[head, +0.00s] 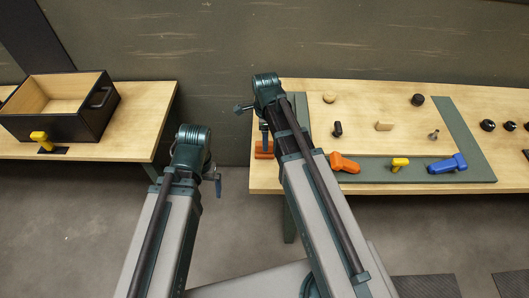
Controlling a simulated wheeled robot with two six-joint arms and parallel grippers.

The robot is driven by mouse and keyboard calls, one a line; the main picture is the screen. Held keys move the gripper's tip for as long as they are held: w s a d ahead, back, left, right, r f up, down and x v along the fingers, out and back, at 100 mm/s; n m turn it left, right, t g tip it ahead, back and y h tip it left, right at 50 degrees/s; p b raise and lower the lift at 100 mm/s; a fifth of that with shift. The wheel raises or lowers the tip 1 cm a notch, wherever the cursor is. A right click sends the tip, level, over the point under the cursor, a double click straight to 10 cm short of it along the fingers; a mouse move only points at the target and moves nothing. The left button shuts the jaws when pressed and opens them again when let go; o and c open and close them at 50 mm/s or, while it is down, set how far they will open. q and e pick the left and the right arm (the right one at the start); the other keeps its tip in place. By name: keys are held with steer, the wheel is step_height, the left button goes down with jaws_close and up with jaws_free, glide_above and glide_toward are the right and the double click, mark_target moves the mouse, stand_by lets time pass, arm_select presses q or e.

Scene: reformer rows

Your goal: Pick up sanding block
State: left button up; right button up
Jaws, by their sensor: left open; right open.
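A low orange block (262,155), which may be the sanding block, lies at the left end of the right workbench in the head view. My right gripper (264,146) points down right at it and hides part of it. The gripper is open; I cannot tell whether its fingers are around the block or just above it. A small tan block (384,126) lies further right on the bench. My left gripper (218,190) is open and empty, in the gap between the two benches.
On the right workbench (460,94) are an orange tool (345,163), a yellow-handled tool (399,164), a blue tool (447,164) and several small dark knobs. The left bench (139,115) carries an open black-sided wooden box (92,117) with a yellow handle (40,139) before it.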

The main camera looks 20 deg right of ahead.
mark_target(259, 154)
step_height(259, 154, down, 4)
steer(key=b, duration=0.2)
steer(key=shift+a+r+b, duration=0.1)
steer(key=shift+a+b, duration=0.05)
steer(key=shift+b, duration=0.25)
steer(key=shift+r, duration=0.1)
jaws_close()
